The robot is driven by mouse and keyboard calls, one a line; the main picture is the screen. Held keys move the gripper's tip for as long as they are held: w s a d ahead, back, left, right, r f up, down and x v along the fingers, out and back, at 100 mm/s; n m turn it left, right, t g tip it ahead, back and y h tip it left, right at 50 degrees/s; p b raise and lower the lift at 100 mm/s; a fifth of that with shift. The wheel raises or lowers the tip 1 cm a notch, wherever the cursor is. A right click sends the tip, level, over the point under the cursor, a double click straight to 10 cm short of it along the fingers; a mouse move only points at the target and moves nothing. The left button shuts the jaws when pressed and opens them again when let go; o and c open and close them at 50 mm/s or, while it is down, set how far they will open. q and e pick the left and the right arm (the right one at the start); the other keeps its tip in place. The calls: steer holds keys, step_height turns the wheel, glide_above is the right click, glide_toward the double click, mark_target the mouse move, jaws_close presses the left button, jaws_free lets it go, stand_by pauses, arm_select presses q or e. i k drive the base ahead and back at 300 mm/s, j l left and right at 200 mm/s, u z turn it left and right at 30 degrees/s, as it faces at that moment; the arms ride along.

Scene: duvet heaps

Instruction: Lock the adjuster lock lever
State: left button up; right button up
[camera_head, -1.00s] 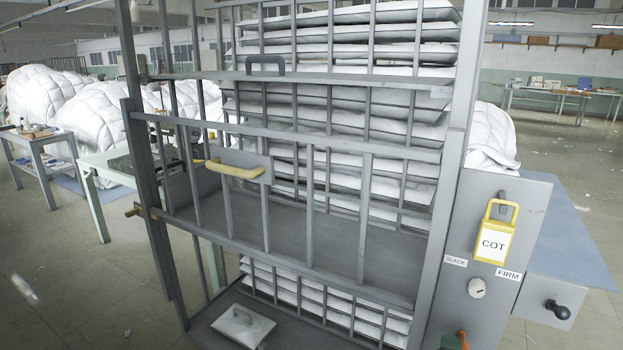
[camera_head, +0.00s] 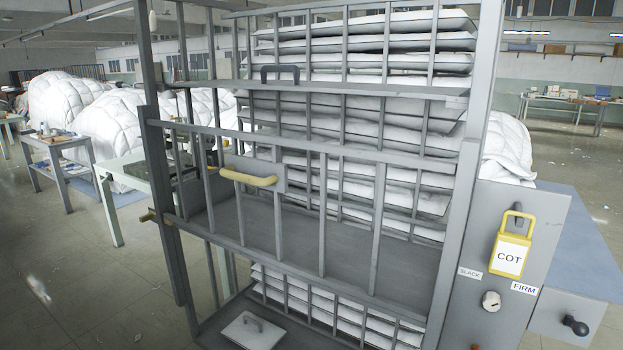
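A grey panel (camera_head: 470,310) at the right of the metal rack carries the labels SLACK (camera_head: 470,273) and FIRM (camera_head: 524,289). A round light knob (camera_head: 491,301) with a dark slot sits between and below the labels. Above it a yellow-framed lock-shaped tag (camera_head: 510,257) marked COT hangs on the panel. A black ball-ended handle (camera_head: 575,325) sticks out at the lower right. I cannot tell for sure which part is the adjuster lock lever. Neither of my grippers shows in the head view.
The rack (camera_head: 462,220) holds stacked white duvets (camera_head: 380,70) behind bars. A barred gate with a yellow handle (camera_head: 249,178) crosses its front. White duvet heaps (camera_head: 115,125) and side tables (camera_head: 60,165) stand at the left. Open floor (camera_head: 70,270) lies at the lower left.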

mark_target(579, 329)
steer(key=z, duration=1.45)
steer(key=i+l, duration=0.15)
steer(key=l, duration=0.2)
steer(key=i+l, duration=0.1)
steer(key=l, duration=0.2)
steer(key=i+l, duration=0.15)
steer(key=l, duration=0.2)
